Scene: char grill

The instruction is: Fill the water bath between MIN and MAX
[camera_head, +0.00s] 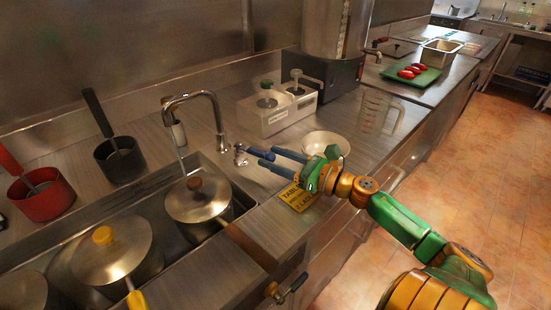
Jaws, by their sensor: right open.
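My right gripper (256,159) is open, its blue fingers beside the tap's lever (240,154); contact cannot be told. The chrome tap (203,98) arches over the sink, and a thin stream (183,160) seems to fall from its spout by the lidded pot (197,199). A clear measuring jug (374,112) stands upright on the counter to the right. A steel box with two pumps (272,115) stands behind the gripper; I cannot tell whether it is the water bath. My left gripper is out of view.
A white bowl (325,142) and a yellow label (298,198) are near my right gripper. Another lidded pot (116,250) is in the sink at left. Red (44,200) and black (121,165) pans stand behind. A green board (411,76) is farther right.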

